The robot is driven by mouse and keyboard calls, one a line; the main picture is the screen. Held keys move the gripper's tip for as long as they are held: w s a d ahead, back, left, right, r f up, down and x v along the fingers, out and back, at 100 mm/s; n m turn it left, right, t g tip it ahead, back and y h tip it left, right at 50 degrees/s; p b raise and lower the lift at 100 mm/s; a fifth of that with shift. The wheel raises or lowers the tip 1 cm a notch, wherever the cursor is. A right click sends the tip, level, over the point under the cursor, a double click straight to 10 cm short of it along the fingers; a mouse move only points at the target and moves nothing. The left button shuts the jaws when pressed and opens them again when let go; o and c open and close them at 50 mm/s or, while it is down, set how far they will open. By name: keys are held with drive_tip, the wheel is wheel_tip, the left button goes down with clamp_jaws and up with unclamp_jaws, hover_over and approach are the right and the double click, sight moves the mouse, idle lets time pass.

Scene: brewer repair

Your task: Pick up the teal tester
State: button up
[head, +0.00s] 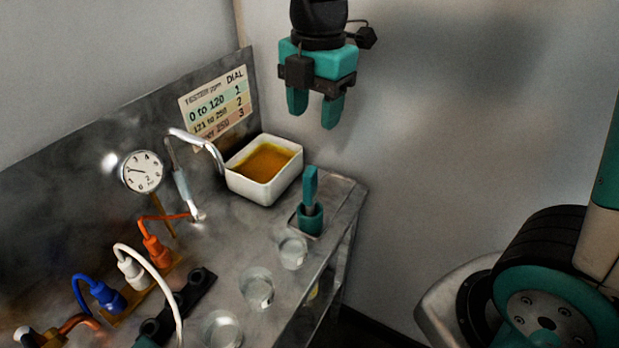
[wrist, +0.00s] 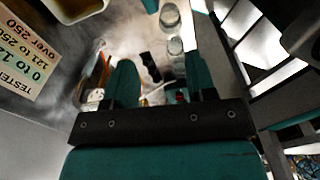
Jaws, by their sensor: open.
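The teal tester (head: 310,186) stands upright in a small teal holder (head: 310,220) at the right end of the metal bench, between the white tub and the nearest glass. My gripper (head: 314,107) is open and empty, above and a little behind the tester, with its fingers pointing down. It is well clear of the tester. In the wrist view my gripper (wrist: 158,62) shows its two teal fingers spread apart. A teal piece at the top edge there, beside the tub, looks like the tester or its holder, mostly cut off.
A white tub (head: 250,186) of amber liquid stands left of the tester. Several glasses (head: 257,288) line the bench's front edge. A gauge (head: 142,172), a curved metal spout and coloured plugs (head: 153,250) stand farther left. The space between gripper and tester looks clear.

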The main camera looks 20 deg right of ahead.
drive_tip(key=w+r+n, duration=0.2)
drive_tip(key=p, duration=0.2)
approach(310, 171)
wheel_tip(310, 171, down, 7)
drive_tip(key=shift+r, duration=0.15)
drive_tip(key=shift+a+f+p, duration=0.1)
drive_tip(key=shift+f+p, duration=0.6)
drive_tip(key=shift+f, duration=1.95)
clamp_jaws()
